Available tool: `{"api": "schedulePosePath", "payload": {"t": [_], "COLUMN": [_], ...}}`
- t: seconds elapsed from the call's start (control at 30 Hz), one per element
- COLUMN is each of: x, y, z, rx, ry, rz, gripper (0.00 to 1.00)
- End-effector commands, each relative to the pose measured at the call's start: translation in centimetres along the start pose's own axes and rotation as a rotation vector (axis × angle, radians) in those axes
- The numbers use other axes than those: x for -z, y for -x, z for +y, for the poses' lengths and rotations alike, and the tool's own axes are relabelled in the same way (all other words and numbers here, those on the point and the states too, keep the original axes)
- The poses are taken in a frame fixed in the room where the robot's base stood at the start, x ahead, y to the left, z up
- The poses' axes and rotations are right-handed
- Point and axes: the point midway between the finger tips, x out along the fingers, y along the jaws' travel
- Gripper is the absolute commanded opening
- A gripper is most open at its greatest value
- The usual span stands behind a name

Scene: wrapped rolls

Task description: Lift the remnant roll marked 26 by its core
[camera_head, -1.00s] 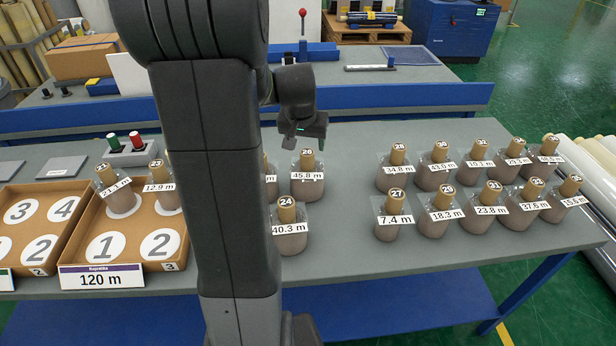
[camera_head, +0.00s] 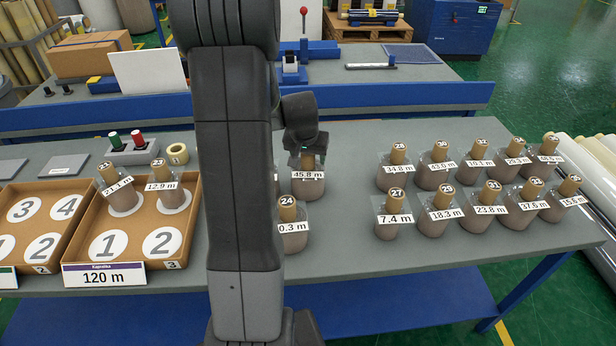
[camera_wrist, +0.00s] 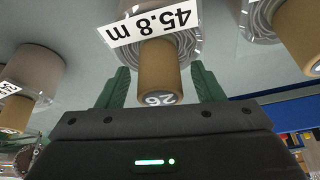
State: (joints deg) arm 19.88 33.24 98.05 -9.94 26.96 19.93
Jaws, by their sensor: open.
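The remnant roll marked 26 (camera_head: 308,184) stands upright on the grey table, wrapped in clear film with a 45.8 m label. In the wrist view its tan core (camera_wrist: 158,72) points toward my gripper, with the number 26 on its end and the label (camera_wrist: 150,25) beyond. My gripper (camera_head: 308,158) is just above this roll and hides the core's top in the head view. In the wrist view my gripper (camera_wrist: 158,88) is open, with one green finger on each side of the core and gaps showing between fingers and core.
Roll 24 (camera_head: 292,238) stands close in front, partly behind my arm. Several other rolls (camera_head: 433,222) stand in two rows at the right. A cardboard tray (camera_head: 190,240) at the left holds two rolls. Bare table lies between roll 24 and roll 27 (camera_head: 392,222).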

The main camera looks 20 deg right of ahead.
Motion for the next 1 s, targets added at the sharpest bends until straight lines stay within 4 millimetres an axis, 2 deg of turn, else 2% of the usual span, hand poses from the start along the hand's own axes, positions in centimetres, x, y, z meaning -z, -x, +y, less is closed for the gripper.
{"api": "schedulePosePath", "payload": {"t": [0.07, 0.1, 0.4, 0.77, 0.87, 1.0], "x": [0.0, 0.0, 0.0, 0.3, 0.9, 2.0], "y": [0.0, 0.0, 0.0, 0.6, 1.9, 4.5], "z": [0.0, 0.0, 0.0, 0.0, 0.0, -0.1], "rx": [0.0, 0.0, 0.0, 0.0, 0.0, 0.001], "ry": [0.0, 0.0, 0.0, 0.001, 0.001, 0.0], "rz": [0.0, 0.0, 0.0, 0.003, 0.005, 0.007], "gripper": [0.61, 0.57, 0.0, 0.0, 0.0, 0.0]}}
